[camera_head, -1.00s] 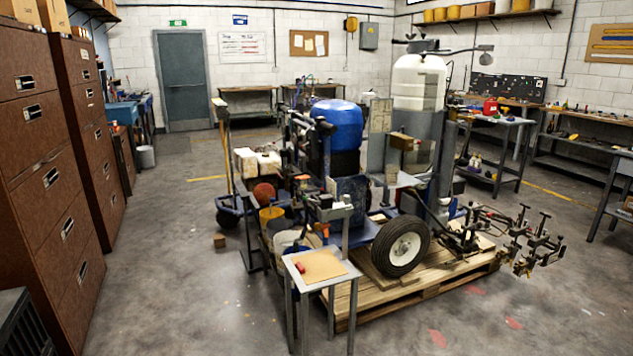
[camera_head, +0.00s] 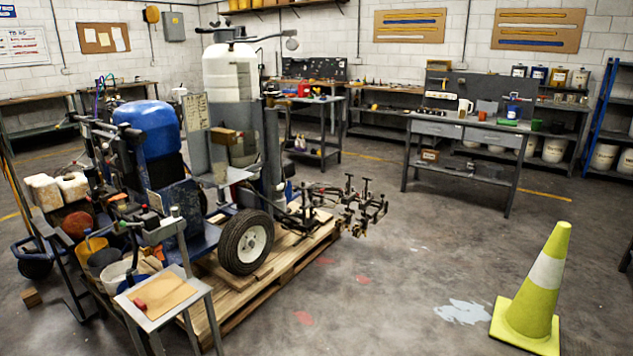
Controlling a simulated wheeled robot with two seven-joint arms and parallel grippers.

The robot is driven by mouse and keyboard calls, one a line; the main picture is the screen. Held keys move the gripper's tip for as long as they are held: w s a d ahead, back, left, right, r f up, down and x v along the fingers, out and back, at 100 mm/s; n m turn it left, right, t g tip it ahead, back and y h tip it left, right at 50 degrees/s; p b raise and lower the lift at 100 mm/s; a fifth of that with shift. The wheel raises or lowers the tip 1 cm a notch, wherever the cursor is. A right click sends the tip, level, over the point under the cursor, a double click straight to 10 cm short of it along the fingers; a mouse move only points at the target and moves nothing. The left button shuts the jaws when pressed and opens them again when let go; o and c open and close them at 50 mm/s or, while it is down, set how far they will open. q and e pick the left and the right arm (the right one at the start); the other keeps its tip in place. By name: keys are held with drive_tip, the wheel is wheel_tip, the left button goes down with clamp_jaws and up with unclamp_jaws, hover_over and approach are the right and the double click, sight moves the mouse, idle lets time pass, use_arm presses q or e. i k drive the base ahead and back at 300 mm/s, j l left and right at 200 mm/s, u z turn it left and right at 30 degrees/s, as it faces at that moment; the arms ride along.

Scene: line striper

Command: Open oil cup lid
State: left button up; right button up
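The line striper (camera_head: 150,180) stands on a wooden pallet (camera_head: 222,311) at the left of the head view. It has a blue tank (camera_head: 150,128), a white tank (camera_head: 230,72) and a black tyre (camera_head: 246,241). I cannot make out an oil cup or its lid on the machine at this distance. Neither of my grippers is in view.
A small stand (camera_head: 190,292) with a tan board and a red item is in front of the machine. A yellow-green cone (camera_head: 533,290) stands at the right. A workbench (camera_head: 452,128) is at the back. The floor (camera_head: 395,265) between pallet and cone is clear.

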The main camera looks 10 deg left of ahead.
sight(120, 196)
drive_tip(key=i+j, duration=0.15)
drive_tip(key=j, duration=0.2)
drive_tip(key=i+j, duration=0.1)
drive_tip(key=j, duration=0.3)
drive_tip(key=i+j, duration=0.15)
drive_tip(key=j, duration=0.2)
drive_tip(key=i+j, duration=0.1)
drive_tip(key=j, duration=0.3)
drive_tip(key=i+j, duration=0.15)
drive_tip(key=j, duration=0.2)
drive_tip(key=i+j, duration=0.1)
drive_tip(key=j, duration=0.3)
drive_tip(key=i+j, duration=0.15)
drive_tip(key=j, duration=0.2)
drive_tip(key=i+j, duration=0.1)
drive_tip(key=j, duration=0.3)
